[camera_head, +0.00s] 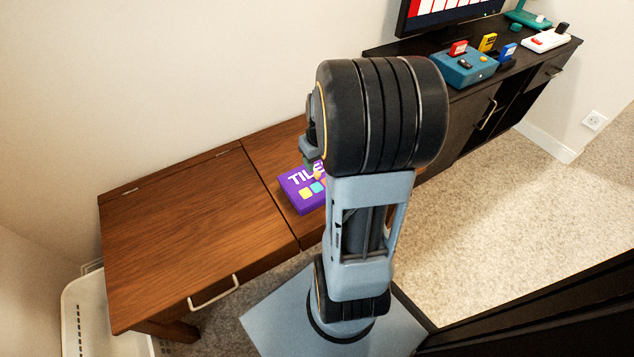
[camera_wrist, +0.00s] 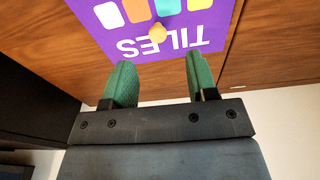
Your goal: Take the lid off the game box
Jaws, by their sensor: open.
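The purple game box (camera_head: 299,196), marked "TILES" with coloured squares, lies on the brown wooden cabinet, partly hidden behind my arm in the head view. Its lid (camera_wrist: 193,32) fills the top middle of the wrist view, with the lettering upside down. A small yellow-orange knob (camera_wrist: 157,32) stands on the lid near the lettering. My gripper (camera_wrist: 158,75) is open, its two green pads apart and empty. The pads point toward the box, one on each side of the knob's line, with the knob ahead of the tips. In the head view the gripper (camera_head: 312,160) is mostly hidden by my wrist.
The cabinet has a closed hinged panel (camera_head: 180,230) with a pale handle (camera_head: 214,293). A dark cabinet at the right holds a teal console (camera_head: 463,66) and a screen (camera_head: 445,14). A white basket (camera_head: 90,315) stands at lower left. Carpet at right is clear.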

